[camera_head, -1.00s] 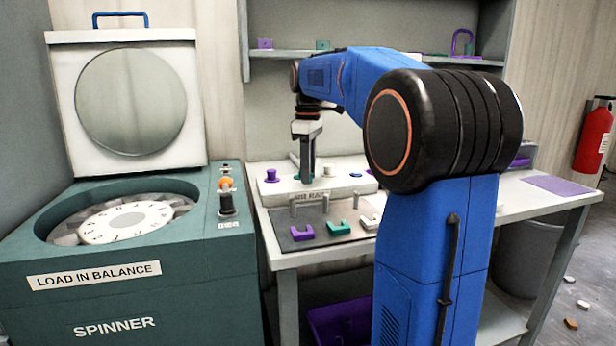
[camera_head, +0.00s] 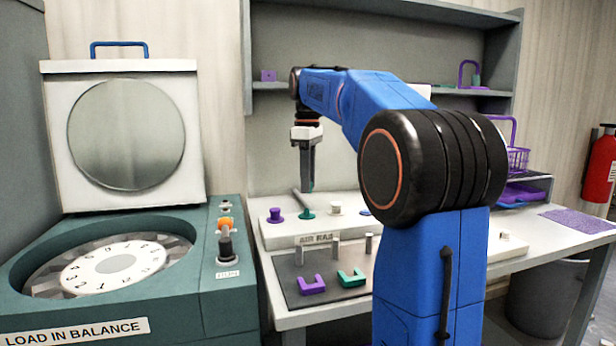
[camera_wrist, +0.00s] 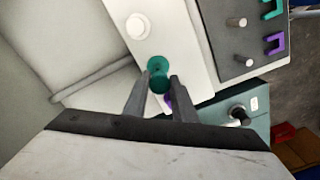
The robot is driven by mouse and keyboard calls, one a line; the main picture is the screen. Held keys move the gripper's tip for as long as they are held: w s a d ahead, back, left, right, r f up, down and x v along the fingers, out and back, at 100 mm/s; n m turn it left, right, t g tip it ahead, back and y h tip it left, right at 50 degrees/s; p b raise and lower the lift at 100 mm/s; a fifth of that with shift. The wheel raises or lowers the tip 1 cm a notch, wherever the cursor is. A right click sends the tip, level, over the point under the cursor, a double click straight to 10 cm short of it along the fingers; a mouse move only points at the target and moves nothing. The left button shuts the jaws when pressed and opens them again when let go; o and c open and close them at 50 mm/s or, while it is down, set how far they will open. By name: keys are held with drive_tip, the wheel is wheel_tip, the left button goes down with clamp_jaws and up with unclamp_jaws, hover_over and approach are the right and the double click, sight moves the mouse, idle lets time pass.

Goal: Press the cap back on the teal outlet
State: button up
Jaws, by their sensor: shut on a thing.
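My gripper (camera_head: 305,188) points down above the white outlet block (camera_head: 262,238), labelled AIR and more that I cannot fully read. It is shut on a teal cap (camera_wrist: 160,84), seen between the fingertips (camera_wrist: 161,89) in the wrist view. The teal outlet (camera_head: 306,214) is on the block just below the fingertips, and in the wrist view the teal outlet (camera_wrist: 156,63) shows right beside the cap, partly overlapped by it. In the head view a gap shows between fingertips and outlet. The cap is mostly hidden there by the fingers.
A purple outlet (camera_head: 275,215) and a white outlet (camera_head: 336,208) flank the teal one. Short posts and purple (camera_head: 312,285) and teal (camera_head: 351,277) U-shaped pieces are on the dark mat in front. The spinner (camera_head: 215,290) stands open at left. A shelf (camera_head: 440,92) runs above.

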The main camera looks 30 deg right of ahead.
drive_tip(key=shift+w+f, duration=0.2)
drive_tip(key=shift+f, duration=2.1)
drive_tip(key=shift+f, duration=0.95)
idle(0.7)
drive_tip(key=o, duration=1.1)
drive_tip(key=shift+r, duration=0.1)
wheel_tip(320, 180, up, 17)
drive_tip(key=shift+r, duration=0.1)
